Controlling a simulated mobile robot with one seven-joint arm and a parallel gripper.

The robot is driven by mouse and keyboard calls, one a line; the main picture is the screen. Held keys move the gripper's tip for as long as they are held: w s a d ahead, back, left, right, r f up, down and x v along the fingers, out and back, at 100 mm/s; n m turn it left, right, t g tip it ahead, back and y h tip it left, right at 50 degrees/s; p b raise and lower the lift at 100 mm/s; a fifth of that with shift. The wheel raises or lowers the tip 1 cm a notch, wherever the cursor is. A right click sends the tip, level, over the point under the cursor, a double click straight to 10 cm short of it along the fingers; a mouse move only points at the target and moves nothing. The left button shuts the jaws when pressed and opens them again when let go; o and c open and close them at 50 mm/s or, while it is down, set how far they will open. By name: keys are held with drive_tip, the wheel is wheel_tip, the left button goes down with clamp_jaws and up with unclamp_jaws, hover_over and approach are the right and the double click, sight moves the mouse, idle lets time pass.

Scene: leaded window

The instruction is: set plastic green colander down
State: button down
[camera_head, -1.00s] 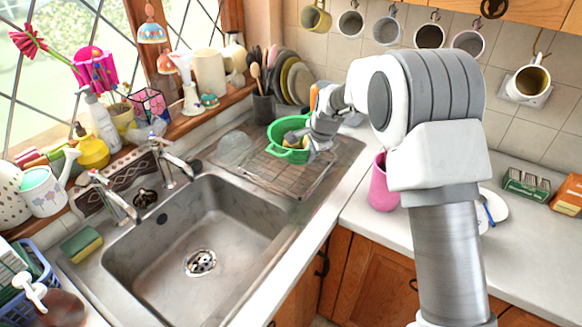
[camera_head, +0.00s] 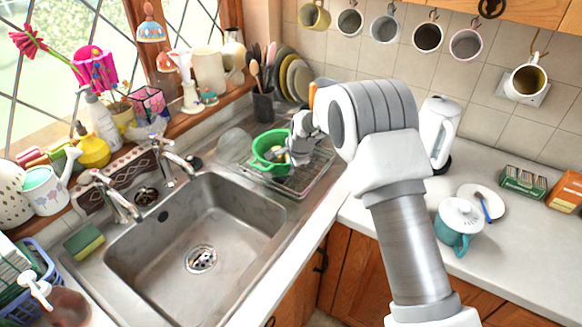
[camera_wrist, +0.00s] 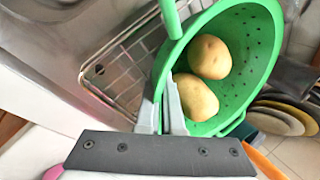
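The green plastic colander (camera_head: 262,160) is over the wire dish rack (camera_head: 305,187) on the draining board, right of the sink basin. I cannot tell whether its base touches the rack. In the wrist view the colander (camera_wrist: 262,62) holds two potatoes (camera_wrist: 209,57). Its near rim runs between the two fingers of my gripper (camera_wrist: 163,105), which are close together on it. In the head view my gripper (camera_head: 292,153) is at the colander's right side, partly hidden by my arm. The rack's wires (camera_wrist: 120,70) show beside the colander in the wrist view.
A glass bowl (camera_head: 234,146) is left of the colander. Plates (camera_head: 297,78) and a utensil pot (camera_head: 263,105) stand behind it. The sink basin (camera_head: 215,225) is empty. A kettle (camera_head: 437,130) and teal pot (camera_head: 459,228) stand on the right counter.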

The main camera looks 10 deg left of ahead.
drive_tip(key=c, duration=1.5)
unclamp_jaws()
drive_tip(key=shift+f, duration=0.15)
drive_tip(key=o, duration=0.4)
drive_tip(key=shift+r, duration=0.25)
drive_tip(key=v, duration=1.2)
drive_tip(key=shift+b, duration=0.35)
